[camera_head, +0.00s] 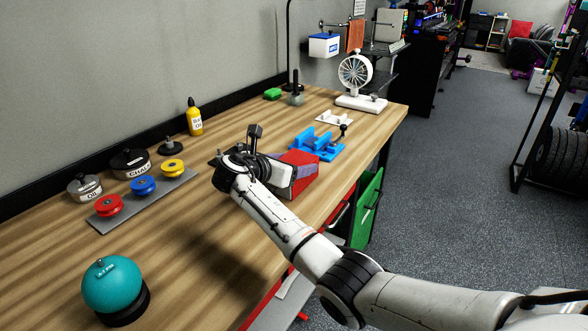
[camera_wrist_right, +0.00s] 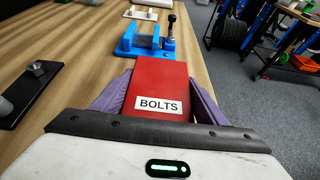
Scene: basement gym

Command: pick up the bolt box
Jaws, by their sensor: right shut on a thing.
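The bolt box (camera_wrist_right: 160,82) is a red box with a white "BOLTS" label, seen in the right wrist view between two purple fingers. In the head view the red bolt box (camera_head: 300,158) shows at the end of my right arm, partly hidden by the gripper. My right gripper (camera_head: 292,178) is shut on the box, with a finger along each side; the right gripper also fills the lower part of the right wrist view (camera_wrist_right: 156,100). I cannot tell whether the box touches the bench. My left gripper is in neither view.
A blue fixture (camera_head: 318,145) stands just beyond the box on the wooden bench (camera_head: 190,250). A grey tray (camera_head: 150,200) with red, blue and yellow spools lies to the left. A teal ball (camera_head: 112,285) is near the front. A white fan (camera_head: 355,75) stands at the far end.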

